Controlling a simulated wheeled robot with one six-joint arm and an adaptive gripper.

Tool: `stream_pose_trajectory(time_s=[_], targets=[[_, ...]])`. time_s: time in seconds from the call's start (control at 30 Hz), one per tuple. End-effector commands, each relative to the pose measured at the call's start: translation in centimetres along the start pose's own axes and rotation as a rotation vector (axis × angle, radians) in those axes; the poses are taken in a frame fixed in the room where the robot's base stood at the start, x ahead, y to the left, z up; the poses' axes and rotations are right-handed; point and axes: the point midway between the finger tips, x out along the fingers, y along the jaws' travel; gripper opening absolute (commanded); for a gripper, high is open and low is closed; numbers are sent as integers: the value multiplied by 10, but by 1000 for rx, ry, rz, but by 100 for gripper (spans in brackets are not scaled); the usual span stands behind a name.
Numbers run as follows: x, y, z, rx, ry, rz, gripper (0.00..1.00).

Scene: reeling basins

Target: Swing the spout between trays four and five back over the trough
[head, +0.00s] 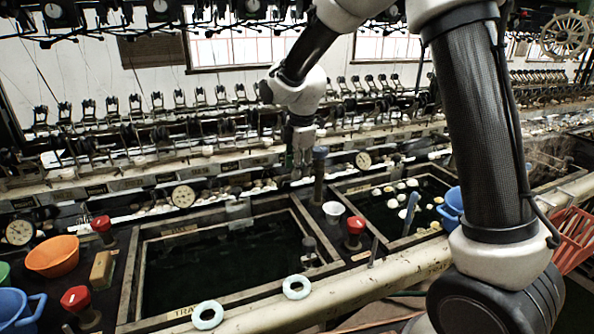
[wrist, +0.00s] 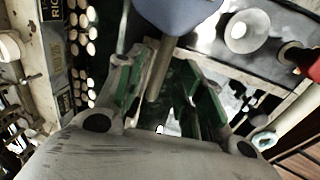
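A brown upright pipe with a blue-grey cap (head: 319,178) stands on the ledge between the middle tray (head: 170,308) and the right tray (head: 437,168); I take it for the spout, though no outlet shows clearly. My gripper (head: 301,163) points down just left of the cap. In the wrist view the fingers (wrist: 165,90) are apart, with green inner pads. The pipe (wrist: 160,72) shows in the gap between them, its cap (wrist: 182,12) at the top edge. I cannot tell whether a finger touches it. The tray numbers are not readable.
A white cup (head: 333,211) and a red-knobbed valve (head: 355,228) stand close to the pipe. A blue-handled tool (head: 410,211) rises from the right tray among pale cocoons. Two pale rings (head: 296,287) lie on the front rail. Gauges and reeling machinery line the back.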

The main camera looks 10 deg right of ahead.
Motion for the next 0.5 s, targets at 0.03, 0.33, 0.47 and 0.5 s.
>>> stream_pose_trajectory(time_s=[0.03,0.33,0.47,0.5], targets=[[7,0,0,0,0,-2,37],[18,0,0,1,0,0,37],[18,0,0,2,0,0,34],[18,0,0,2,0,0,26]])
